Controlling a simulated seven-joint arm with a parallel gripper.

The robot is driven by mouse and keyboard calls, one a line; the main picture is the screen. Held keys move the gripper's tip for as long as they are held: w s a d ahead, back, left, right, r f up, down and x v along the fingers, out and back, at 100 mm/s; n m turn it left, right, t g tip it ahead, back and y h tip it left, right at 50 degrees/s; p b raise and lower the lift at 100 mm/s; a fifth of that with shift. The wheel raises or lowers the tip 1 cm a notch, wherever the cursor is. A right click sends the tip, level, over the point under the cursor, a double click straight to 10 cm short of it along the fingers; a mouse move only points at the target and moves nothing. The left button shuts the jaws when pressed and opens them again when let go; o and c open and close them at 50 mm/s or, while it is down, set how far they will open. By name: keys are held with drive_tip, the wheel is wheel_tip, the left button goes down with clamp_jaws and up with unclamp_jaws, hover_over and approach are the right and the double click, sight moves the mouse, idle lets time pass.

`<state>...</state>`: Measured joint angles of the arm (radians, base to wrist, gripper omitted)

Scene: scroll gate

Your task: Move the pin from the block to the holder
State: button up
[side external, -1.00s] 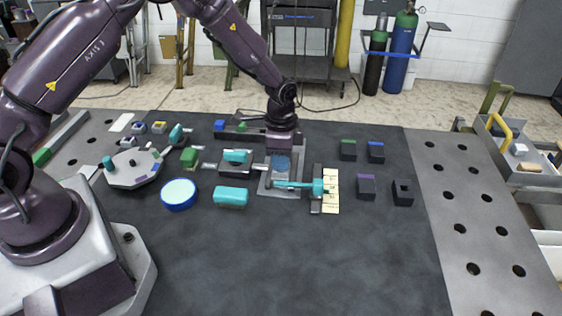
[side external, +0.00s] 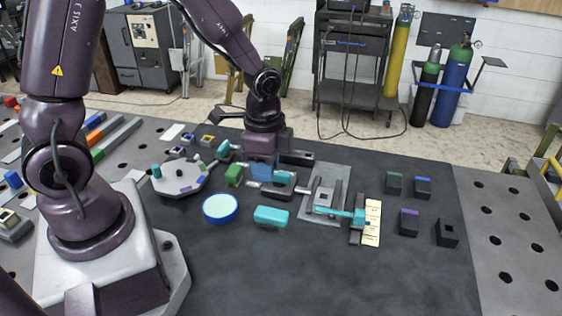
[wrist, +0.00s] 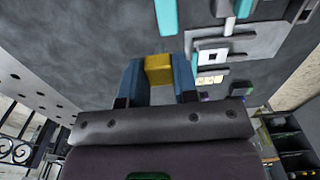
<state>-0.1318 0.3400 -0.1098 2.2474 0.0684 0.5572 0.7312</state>
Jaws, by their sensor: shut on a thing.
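My gripper (side external: 262,173) has blue fingers, which also show in the wrist view (wrist: 159,75). They are shut on a yellow piece (wrist: 158,68); only its block-like end shows, and I cannot tell whether it is the pin. In the side view the piece is hidden by the fingers. A pale square block with a dark centre (side external: 323,197) sits on a grey plate (side external: 312,218), right of my gripper. It also shows in the wrist view (wrist: 212,57). I cannot tell which part is the holder. My gripper is above the area left of the plate.
A turquoise bar (side external: 340,213) crosses the plate's front toward a cream strip (side external: 372,225). Several dark blocks (side external: 408,222) stand right. The front of the mat is clear.

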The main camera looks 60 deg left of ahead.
drive_tip(key=shift+w+a+f, duration=1.45)
drive_tip(key=shift+w+a, duration=1.1)
drive_tip(key=shift+w, duration=0.8)
drive_tip(key=shift+w+a+f, duration=1.45)
drive_tip(key=shift+w+a, duration=1.1)
drive_tip(key=shift+w, duration=0.85)
drive_tip(key=shift+w+a+f, duration=1.45)
drive_tip(key=shift+w+a, duration=1.1)
drive_tip(key=shift+w, duration=0.8)
drive_tip(key=shift+f, duration=1.85)
drive_tip(key=o, duration=1.5)
drive_tip(key=shift+o, duration=0.2)
drive_tip(key=shift+r, duration=0.1)
wheel_tip(320, 180, up, 7)
